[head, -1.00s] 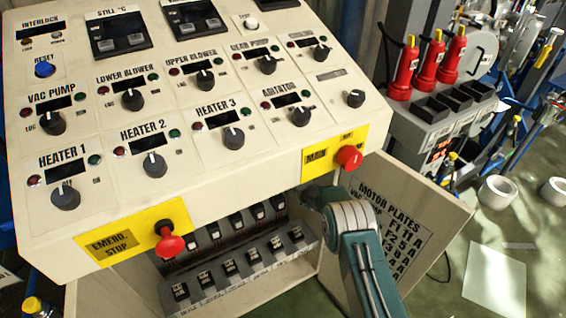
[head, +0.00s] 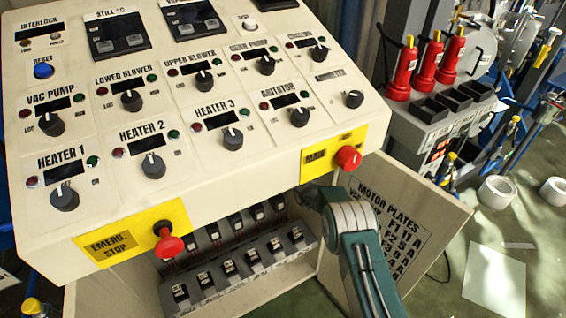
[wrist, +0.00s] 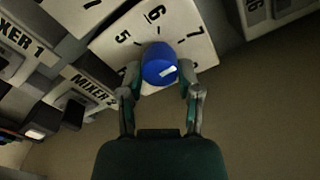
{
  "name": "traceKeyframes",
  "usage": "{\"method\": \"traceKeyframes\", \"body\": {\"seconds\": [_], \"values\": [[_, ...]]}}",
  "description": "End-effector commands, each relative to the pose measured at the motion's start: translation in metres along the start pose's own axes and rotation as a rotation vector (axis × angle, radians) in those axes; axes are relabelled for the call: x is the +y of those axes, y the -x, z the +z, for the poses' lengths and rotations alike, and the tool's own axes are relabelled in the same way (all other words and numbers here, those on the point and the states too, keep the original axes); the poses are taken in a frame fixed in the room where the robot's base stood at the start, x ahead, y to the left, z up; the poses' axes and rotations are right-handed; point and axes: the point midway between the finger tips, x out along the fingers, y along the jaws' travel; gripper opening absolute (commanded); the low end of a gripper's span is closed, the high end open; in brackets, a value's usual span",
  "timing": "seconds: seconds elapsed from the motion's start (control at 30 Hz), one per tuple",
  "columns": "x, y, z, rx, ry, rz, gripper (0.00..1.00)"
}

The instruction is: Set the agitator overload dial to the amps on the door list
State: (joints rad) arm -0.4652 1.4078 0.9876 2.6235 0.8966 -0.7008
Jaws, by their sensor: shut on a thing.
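In the wrist view a blue dial (wrist: 155,60) with a white pointer mark sits on a white scale plate (wrist: 128,48). The numerals 5, 6 and 7 are readable; others are covered by my fingers. The mark lies on the dial's right side; the exact value is unclear. My gripper (wrist: 160,78) is shut around the dial, one finger on each side. In the head view my gripper is hidden inside the open cabinet. The door list, headed MOTOR PLATES (head: 400,222), is on the open door; my arm covers part and its lines are too small to read surely.
Plates marked MIXER 1 (wrist: 22,52) and MIXER 2 (wrist: 90,90) are left of the dial. Several black units (head: 230,268) stand in rows in the cabinet. The red emergency stop (head: 168,243) and red main knob (head: 348,157) jut from the console above.

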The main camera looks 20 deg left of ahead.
Motion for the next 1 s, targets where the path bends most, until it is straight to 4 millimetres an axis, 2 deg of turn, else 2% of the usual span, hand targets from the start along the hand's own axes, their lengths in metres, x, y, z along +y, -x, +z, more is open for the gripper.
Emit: {"method": "traceKeyframes", "body": {"seconds": [0.27,0.3,0.33,0.37,0.77,1.0], "values": [[0.005,-0.001,0.004,-0.006,0.001,0.008,0.0],[0.005,-0.001,0.004,-0.006,0.001,0.008,0.58],[0.005,-0.001,0.004,-0.006,0.0,0.008,0.71],[0.005,-0.001,0.004,-0.006,0.0,0.008,0.79],[0.001,0.002,0.001,-0.002,-0.002,0.003,0.79],[0.001,0.02,0.0,-0.001,-0.003,0.004,0.79]]}}
